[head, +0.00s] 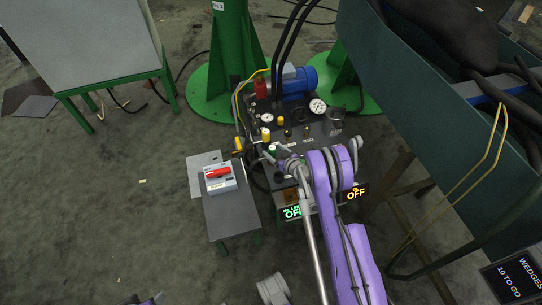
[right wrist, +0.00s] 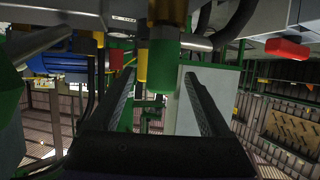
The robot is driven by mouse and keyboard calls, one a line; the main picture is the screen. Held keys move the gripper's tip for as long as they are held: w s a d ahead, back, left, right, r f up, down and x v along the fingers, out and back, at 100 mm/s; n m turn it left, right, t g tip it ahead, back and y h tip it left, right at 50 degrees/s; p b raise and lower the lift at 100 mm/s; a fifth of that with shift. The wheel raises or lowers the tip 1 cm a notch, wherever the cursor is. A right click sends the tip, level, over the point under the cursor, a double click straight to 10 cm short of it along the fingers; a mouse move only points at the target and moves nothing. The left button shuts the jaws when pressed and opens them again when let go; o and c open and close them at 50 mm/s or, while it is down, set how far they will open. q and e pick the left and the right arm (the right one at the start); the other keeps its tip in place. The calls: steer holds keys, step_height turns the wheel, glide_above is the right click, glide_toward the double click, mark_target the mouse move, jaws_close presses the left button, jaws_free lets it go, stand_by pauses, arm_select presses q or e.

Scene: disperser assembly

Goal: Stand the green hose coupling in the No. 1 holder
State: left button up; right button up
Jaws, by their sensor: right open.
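My right gripper (head: 280,157) is over the front left part of the dark hydraulic unit (head: 310,118), at the end of the purple arm. In the right wrist view my right gripper (right wrist: 160,92) has its two dark fingers apart. A green cylindrical piece (right wrist: 163,66), which looks like the green hose coupling, shows in line with the gap between them; I cannot tell whether it is within the fingers' reach. A small green patch in the head view (head: 272,149) sits beside the gripper and may be the same piece. I cannot make out the No. 1 holder. My left gripper is not in view.
A yellow fitting (head: 266,135) and gauges (head: 317,106) stand on the unit. A grey stand (head: 232,214) at left carries a white box with a red handle (head: 218,174). Lit OFF signs (head: 357,192) are at the front. A large dark teal trough (head: 430,110) is at right.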

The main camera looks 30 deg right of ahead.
steer(key=b+x, duration=0.1)
steer(key=x, duration=0.4)
steer(key=shift+a, duration=0.1)
jaws_close()
stand_by(0.3)
